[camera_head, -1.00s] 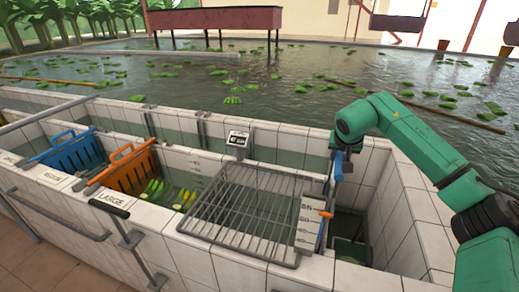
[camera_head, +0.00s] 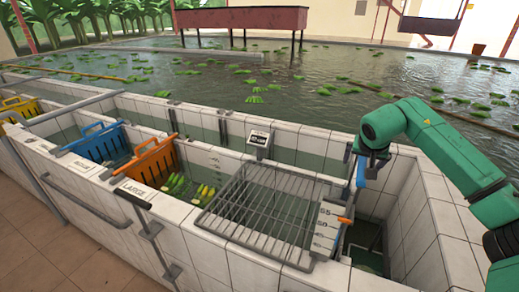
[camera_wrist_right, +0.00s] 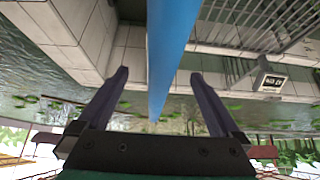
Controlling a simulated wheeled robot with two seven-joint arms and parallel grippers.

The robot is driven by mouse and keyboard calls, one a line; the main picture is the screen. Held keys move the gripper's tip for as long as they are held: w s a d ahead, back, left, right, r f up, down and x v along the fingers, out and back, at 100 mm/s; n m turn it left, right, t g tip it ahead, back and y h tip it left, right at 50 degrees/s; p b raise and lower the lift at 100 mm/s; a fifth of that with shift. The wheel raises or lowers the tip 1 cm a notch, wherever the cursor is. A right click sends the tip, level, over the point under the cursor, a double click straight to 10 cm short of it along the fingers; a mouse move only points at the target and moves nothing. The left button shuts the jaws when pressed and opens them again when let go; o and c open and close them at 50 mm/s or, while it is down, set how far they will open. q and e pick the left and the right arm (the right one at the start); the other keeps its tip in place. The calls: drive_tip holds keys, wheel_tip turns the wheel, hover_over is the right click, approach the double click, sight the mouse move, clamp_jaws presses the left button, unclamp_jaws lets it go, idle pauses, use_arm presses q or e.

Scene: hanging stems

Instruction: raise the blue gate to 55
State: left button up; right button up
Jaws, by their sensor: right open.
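The blue gate's upright bar (camera_head: 361,172) stands at the right end of the metal grate, beside a white scale plate (camera_head: 326,228). My right gripper (camera_head: 367,158) is at the top of the blue bar. In the right wrist view the open fingers (camera_wrist_right: 158,78) lie on either side of the blue bar (camera_wrist_right: 168,40), with gaps showing on both sides. The gate's lower part is hidden. My left gripper is not in view.
A metal grate (camera_head: 262,222) covers the channel left of the gate. A small display box (camera_head: 259,139) stands on the wall behind. Tiled walls enclose the gate's pit.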

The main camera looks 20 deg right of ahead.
drive_tip(key=p+v, duration=0.1)
drive_tip(key=v, duration=0.9)
drive_tip(key=shift+s+a+r, duration=0.15)
drive_tip(key=shift+s+r, duration=0.05)
drive_tip(key=shift+r, duration=0.1)
